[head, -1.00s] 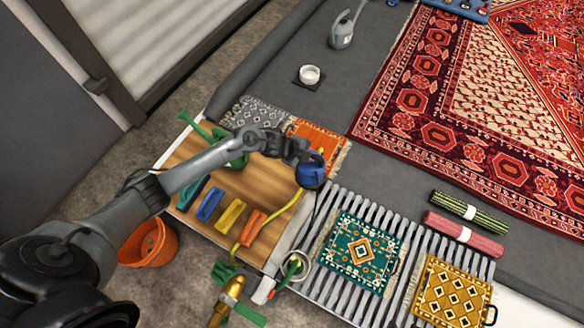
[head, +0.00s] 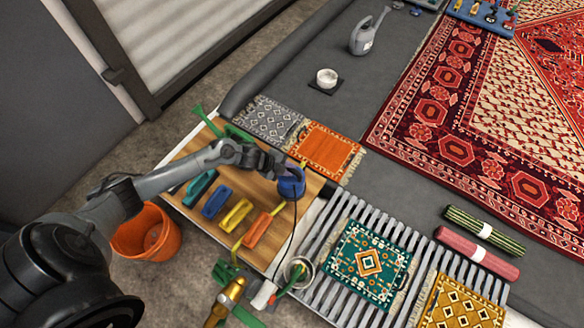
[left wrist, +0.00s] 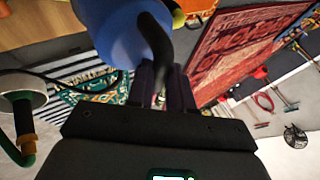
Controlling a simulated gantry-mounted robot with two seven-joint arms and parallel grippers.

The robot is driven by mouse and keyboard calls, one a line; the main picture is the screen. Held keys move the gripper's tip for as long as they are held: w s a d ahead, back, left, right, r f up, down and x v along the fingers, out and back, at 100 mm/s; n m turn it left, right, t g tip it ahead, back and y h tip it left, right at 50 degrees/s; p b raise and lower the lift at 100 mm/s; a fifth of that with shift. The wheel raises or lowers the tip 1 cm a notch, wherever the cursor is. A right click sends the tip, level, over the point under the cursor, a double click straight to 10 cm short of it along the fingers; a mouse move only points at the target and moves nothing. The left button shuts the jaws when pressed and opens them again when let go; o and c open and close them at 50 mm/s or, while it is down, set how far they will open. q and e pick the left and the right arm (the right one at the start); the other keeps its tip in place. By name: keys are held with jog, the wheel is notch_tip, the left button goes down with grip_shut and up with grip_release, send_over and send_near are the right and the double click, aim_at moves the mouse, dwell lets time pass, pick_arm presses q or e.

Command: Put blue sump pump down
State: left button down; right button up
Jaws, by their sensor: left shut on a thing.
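The blue sump pump (head: 291,184) is a small, round blue body with a dark cord hanging from it. It also shows large in the left wrist view (left wrist: 108,35), close to the fingers. My left gripper (head: 279,166) is shut on the pump, by a dark part at its top in the left wrist view (left wrist: 163,85). The pump is over the right part of the wooden board (head: 262,192). I cannot tell whether its underside touches the board. My right gripper is not in view.
Blue, yellow and orange brushes (head: 238,216) lie on the board, left of the pump. An orange mat (head: 325,152) lies just behind. A slatted grate (head: 333,222) with a teal rug (head: 370,262) is at right. An orange bucket (head: 147,234) stands at left.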

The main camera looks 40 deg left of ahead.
pick_arm(q)
jog(key=shift+w+f+b, duration=0.15)
jog(key=shift+f+b, duration=0.95)
jog(key=shift+f, duration=0.9)
jog(key=c, duration=1)
grip_release()
jog(key=shift+f, duration=0.1)
